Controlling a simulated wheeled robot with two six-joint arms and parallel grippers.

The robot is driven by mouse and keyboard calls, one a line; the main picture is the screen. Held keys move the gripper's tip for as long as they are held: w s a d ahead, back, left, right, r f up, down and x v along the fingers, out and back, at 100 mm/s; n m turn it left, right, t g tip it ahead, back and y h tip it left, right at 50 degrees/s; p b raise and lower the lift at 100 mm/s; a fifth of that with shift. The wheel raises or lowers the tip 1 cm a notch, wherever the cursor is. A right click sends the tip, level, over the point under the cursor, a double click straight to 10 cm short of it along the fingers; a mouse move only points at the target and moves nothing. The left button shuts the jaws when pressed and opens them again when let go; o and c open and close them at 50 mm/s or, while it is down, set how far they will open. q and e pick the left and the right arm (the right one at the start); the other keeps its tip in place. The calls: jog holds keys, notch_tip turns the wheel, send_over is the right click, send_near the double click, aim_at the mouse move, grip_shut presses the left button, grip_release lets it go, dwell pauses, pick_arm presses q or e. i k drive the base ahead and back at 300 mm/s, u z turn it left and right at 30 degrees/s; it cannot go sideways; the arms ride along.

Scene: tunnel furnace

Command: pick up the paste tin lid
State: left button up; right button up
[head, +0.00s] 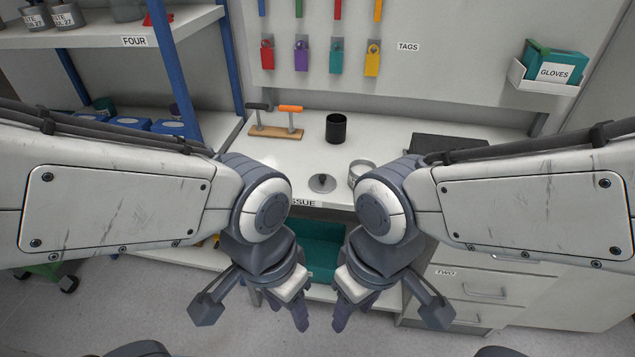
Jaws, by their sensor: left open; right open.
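The paste tin lid (322,183), a small grey disc with a dark knob, lies flat on the white counter (288,158) near its front edge. An open grey tin (357,172) stands just right of it, partly hidden by my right arm. My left gripper (297,313) and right gripper (343,313) hang side by side in front of the counter, below its edge and apart from the lid. Both are open and appear empty; their fingers are seen from above and partly hidden by their own wrists.
A black cup (336,128) stands behind the lid. A wooden block with two handled tools (275,131) lies at the back left. A dark flat slab (462,145) is at the right. A shelf (130,38) rises at the left and drawers (480,291) sit below right.

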aim_at(321, 184)
jog(key=u, duration=0.35)
jog(key=k, duration=0.5)
jog(key=u, duration=1.15)
jog(key=i, duration=1.5)
jog(key=z, duration=1.2)
jog(key=i, duration=0.35)
jog(key=z, duration=0.15)
